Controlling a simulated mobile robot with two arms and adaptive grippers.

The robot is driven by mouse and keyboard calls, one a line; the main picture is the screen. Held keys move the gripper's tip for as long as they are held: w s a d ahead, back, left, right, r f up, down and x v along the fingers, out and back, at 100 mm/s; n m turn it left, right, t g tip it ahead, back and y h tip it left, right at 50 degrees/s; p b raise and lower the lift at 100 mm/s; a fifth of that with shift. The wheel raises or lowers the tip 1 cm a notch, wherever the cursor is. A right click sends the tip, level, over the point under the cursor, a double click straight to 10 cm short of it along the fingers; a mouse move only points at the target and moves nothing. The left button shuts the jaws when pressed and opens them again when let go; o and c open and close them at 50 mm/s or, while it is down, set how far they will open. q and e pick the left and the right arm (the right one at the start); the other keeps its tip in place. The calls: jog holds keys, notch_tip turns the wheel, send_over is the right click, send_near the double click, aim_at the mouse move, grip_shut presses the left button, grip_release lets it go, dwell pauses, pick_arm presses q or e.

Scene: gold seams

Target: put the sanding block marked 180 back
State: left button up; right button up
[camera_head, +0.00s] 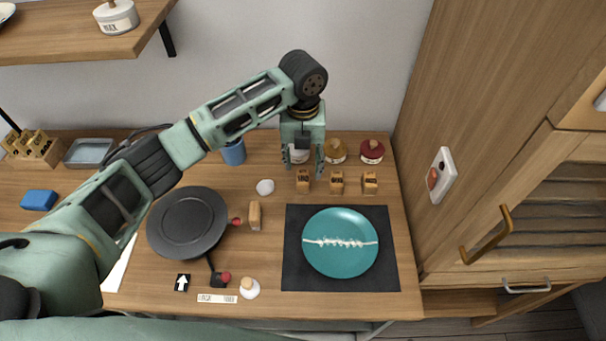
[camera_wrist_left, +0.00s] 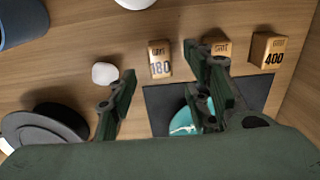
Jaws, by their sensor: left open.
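The sanding block marked 180 (camera_wrist_left: 160,60) stands on the wooden worktop, label facing the camera in the left wrist view. In the head view it is the leftmost block (camera_head: 303,182) of a row of three. My left gripper (camera_head: 304,168) is open and points down at this block. In the left wrist view the fingers (camera_wrist_left: 160,66) are apart, with the block between or just beyond their tips; contact cannot be told. The middle block (camera_wrist_left: 221,47) is partly hidden by a finger. The block marked 400 (camera_wrist_left: 268,50) stands at the right. My right gripper is not seen.
A plate with a pale seam (camera_head: 340,260) lies on a dark mat (camera_head: 298,278). A dark round disc (camera_head: 187,222), a small wooden block (camera_head: 255,216) and a white knob (camera_head: 265,187) are nearby. Jars (camera_head: 371,151) stand behind the row. A wooden holder (camera_head: 45,152) is far left.

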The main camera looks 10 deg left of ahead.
aim_at(303, 176)
pick_arm(q)
jog(key=shift+r+b, duration=0.45)
jog(key=shift+r, duration=2.3)
